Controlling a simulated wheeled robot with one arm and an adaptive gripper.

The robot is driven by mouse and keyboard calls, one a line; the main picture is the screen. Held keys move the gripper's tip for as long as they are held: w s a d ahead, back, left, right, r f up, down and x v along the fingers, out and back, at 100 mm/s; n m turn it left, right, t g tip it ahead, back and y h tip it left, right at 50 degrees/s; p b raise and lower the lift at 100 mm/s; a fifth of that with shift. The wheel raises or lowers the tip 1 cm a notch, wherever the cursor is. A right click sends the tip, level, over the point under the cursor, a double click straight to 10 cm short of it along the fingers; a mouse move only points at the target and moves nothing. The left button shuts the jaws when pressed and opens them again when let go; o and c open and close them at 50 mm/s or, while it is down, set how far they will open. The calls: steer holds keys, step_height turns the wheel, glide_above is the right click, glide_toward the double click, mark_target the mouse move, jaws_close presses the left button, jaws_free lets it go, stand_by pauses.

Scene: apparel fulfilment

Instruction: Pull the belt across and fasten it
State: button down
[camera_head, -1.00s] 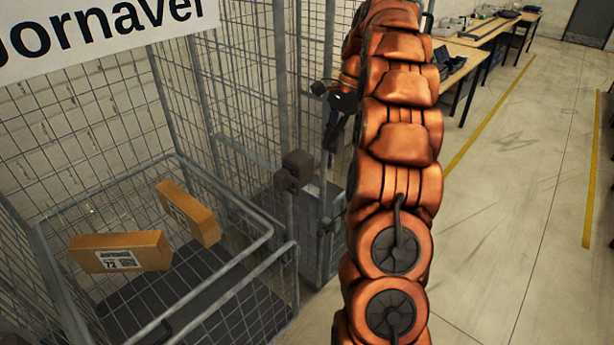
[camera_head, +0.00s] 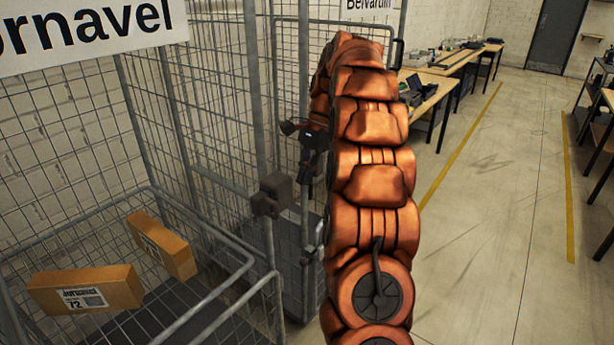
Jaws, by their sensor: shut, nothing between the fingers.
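A brown-grey block-shaped fitting (camera_head: 272,195) sits on the upright post at the front corner of the roll cage (camera_head: 262,130). I cannot tell whether it is part of the belt's fastening. No belt strap can be made out. My gripper (camera_head: 307,172) is small and dark in this view, just left of my orange arm, a little above and to the right of the fitting. It is shut and empty, pointing down, and looks apart from the fitting. My arm hides part of the area behind and to the right of it.
Two orange-brown cartons, one in front (camera_head: 85,290) and one behind (camera_head: 162,245), are in the Jornavel cage at left. A Jornavel sign (camera_head: 90,30) hangs above. Benches (camera_head: 435,92) stand at the back. The floor (camera_head: 500,220) to the right is clear.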

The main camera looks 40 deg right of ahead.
mark_target(268, 207)
steer(key=shift+s+a+f+p, duration=0.1)
steer(key=shift+a+f+p, duration=0.4)
steer(key=shift+a+f, duration=0.4)
steer(key=shift+w+a+f+p, duration=0.1)
steer(key=shift+a+f+p, duration=0.5)
steer(key=shift+a, duration=0.45)
steer(key=shift+s+a+f+p, duration=0.1)
steer(key=shift+a+f+p, duration=0.35)
steer(key=shift+a+f, duration=0.5)
steer(key=shift+a, duration=0.15)
